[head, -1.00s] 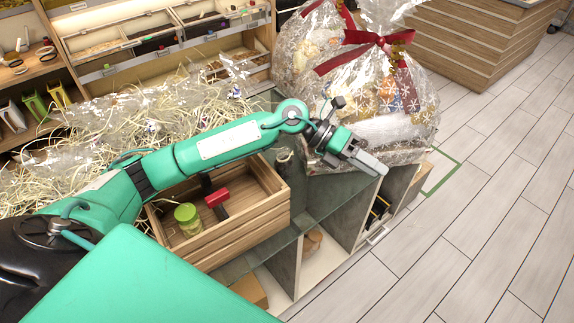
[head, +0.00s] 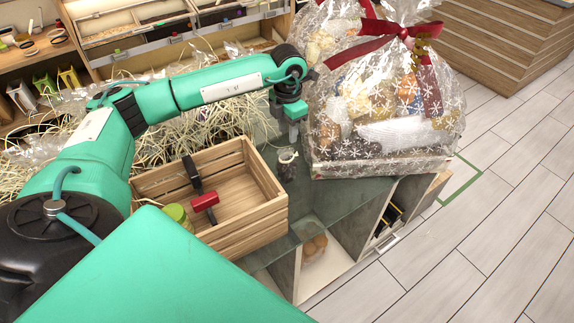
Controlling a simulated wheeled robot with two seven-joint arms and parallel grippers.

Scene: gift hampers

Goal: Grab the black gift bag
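A small dark item with a pale loop on top, which looks like the black gift bag (head: 287,172), stands on the glass counter top (head: 331,205) between the wooden crate and the wrapped hamper. My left gripper (head: 292,138) points down just above it, close to the pale loop. Its fingers are seen nearly edge-on, so I cannot tell whether they are open or shut, or whether they touch the loop. My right gripper is not in view.
A wooden crate (head: 250,222) holding a red item (head: 204,202), a black item and a green-lidded jar (head: 176,214) stands left of the bag. A large cellophane-wrapped hamper (head: 385,120) stands close on the right. Straw filling (head: 200,130) lies behind.

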